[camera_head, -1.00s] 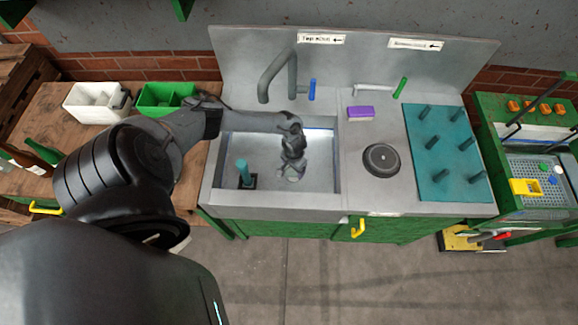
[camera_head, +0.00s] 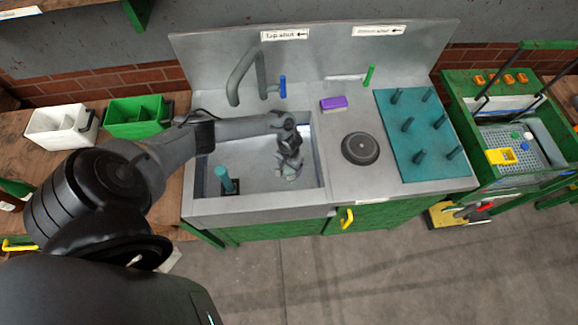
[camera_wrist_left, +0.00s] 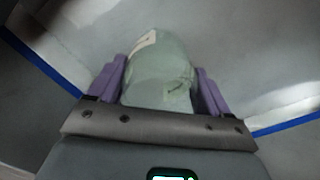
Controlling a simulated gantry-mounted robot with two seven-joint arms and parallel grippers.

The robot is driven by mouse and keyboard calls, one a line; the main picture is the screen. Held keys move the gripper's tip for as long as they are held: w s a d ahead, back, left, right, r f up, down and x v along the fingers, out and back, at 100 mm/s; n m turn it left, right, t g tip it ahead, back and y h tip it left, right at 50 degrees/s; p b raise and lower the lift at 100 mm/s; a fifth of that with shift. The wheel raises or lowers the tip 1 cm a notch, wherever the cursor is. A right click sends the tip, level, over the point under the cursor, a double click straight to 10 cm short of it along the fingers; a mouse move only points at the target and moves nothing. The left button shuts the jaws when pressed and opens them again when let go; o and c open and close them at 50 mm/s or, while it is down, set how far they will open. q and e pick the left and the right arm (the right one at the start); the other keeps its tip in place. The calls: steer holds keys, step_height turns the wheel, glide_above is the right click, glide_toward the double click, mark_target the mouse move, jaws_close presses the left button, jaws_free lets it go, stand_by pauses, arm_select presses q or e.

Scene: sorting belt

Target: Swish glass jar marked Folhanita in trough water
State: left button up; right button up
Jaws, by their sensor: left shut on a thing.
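The glass jar (camera_wrist_left: 160,72) is pale green and translucent, with a light label patch on its side whose writing I cannot read. My left gripper (camera_head: 287,163) is shut on the jar and holds it inside the trough (camera_head: 205,207). In the left wrist view, the purple finger pads of the gripper (camera_wrist_left: 160,85) press on both sides of the jar. In the head view only a small part of the jar (camera_head: 287,173) shows below the fingers. I cannot tell how deep it is in the water. My right gripper is not in view.
A grey tap (camera_head: 245,75) with a blue lever (camera_head: 283,87) stands behind the trough. To the right are a purple sponge (camera_head: 333,103), a round black disc (camera_head: 360,149) and a teal peg mat (camera_head: 425,165).

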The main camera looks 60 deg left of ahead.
arm_select(q)
steer(key=shift+s+a+r+p, duration=0.15)
steer(key=shift+s+a+p, duration=0.15)
steer(key=shift+s+p, duration=0.3)
steer(key=s+p, duration=0.1)
steer(key=s+a+p, duration=0.1)
steer(key=s, duration=0.1)
steer(key=s+a+p, duration=0.1)
steer(key=shift+s+a, duration=0.1)
steer(key=shift+s, duration=0.2)
steer(key=shift+s+a+p, duration=0.3)
steer(key=shift+s, duration=0.4)
steer(key=w+d, duration=0.1)
steer(key=w, duration=0.1)
steer(key=w+d+b, duration=0.1)
steer(key=w, duration=0.1)
steer(key=w+b, duration=0.1)
steer(key=w, duration=0.1)
steer(key=shift+d+f, duration=0.25)
steer(key=shift+d, duration=0.15)
steer(key=shift+w+d+r, duration=0.1)
steer(key=shift+w+d, duration=0.2)
steer(key=shift+w, duration=0.35)
